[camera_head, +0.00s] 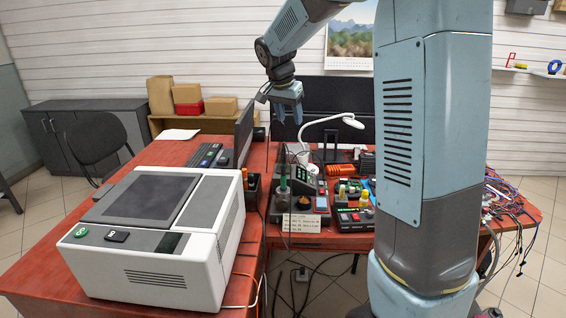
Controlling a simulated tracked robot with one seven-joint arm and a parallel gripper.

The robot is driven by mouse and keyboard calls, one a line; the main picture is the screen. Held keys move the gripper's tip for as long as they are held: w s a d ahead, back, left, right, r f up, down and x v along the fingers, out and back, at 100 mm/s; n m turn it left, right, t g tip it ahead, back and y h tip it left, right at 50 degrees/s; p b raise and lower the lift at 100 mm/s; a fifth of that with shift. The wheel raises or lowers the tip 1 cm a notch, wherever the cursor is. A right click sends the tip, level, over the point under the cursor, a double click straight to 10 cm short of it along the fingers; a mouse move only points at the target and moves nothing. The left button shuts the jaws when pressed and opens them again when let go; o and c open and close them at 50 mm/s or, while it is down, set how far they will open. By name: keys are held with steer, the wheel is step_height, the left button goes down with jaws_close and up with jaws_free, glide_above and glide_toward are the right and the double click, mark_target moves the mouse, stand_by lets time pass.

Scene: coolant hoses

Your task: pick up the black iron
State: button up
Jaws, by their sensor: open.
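My gripper (289,118) points down with its fingers apart, above the red table and in front of the dark monitor. Nothing shows between its fingers. A slim soldering iron (283,180) with a dark greenish handle stands upright in a holder beside a soldering station, below my gripper and well apart from it. I cannot tell whether this is the black iron. Another dark item (253,190) with an orange part stands just to its left, too small to make out. My arm's column hides part of the table on the right.
A large white machine (160,235) fills the table's front left. A white lamp (331,122) arches over the station. A paper label (301,223) stands at the front edge. Small tools crowd the bench (345,240). Loose cables (508,205) lie at the right. Cables hang below.

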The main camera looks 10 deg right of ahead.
mark_target(284, 154)
steer(key=w+a+f+m, duration=0.2)
steer(key=w+f, duration=0.6)
steer(key=w, duration=0.2)
steer(key=shift+m+g+h, duration=0.3)
steer(key=shift+a+x, duration=0.15)
steer(key=shift+x, duration=3.2)
steer(key=shift+a+x, duration=0.15)
steer(key=shift+x, duration=3.2)
steer(key=shift+w, duration=0.2)
steer(key=shift+c, duration=0.2)
jaws_close()
